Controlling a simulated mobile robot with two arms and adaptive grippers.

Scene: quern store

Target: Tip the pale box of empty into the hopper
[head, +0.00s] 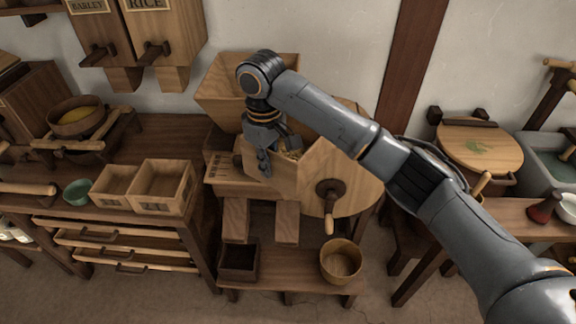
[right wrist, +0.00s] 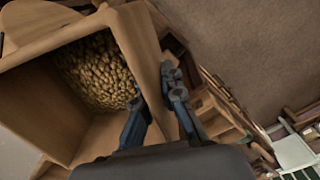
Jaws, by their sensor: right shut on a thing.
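My right gripper (head: 264,160) is shut on the near-left wall of a pale wooden box (head: 292,178) in the head view. In the right wrist view the gripper (right wrist: 154,90) has one finger inside the box wall (right wrist: 143,55) and one outside. The box holds brownish grain (right wrist: 98,72), heaped towards one end, so it is not empty. The box looks tilted. The wooden hopper (head: 222,88) stands just behind it, partly hidden by my wrist; its inside is hard to see. My left gripper is not in view.
The mill has a crank handle (head: 329,222). A round wooden tub (head: 341,262) and a dark box (head: 238,262) stand below. Two open pale boxes (head: 117,186) (head: 163,207) and a green bowl (head: 77,192) are on the left bench. Dispensers (head: 160,25) hang above left.

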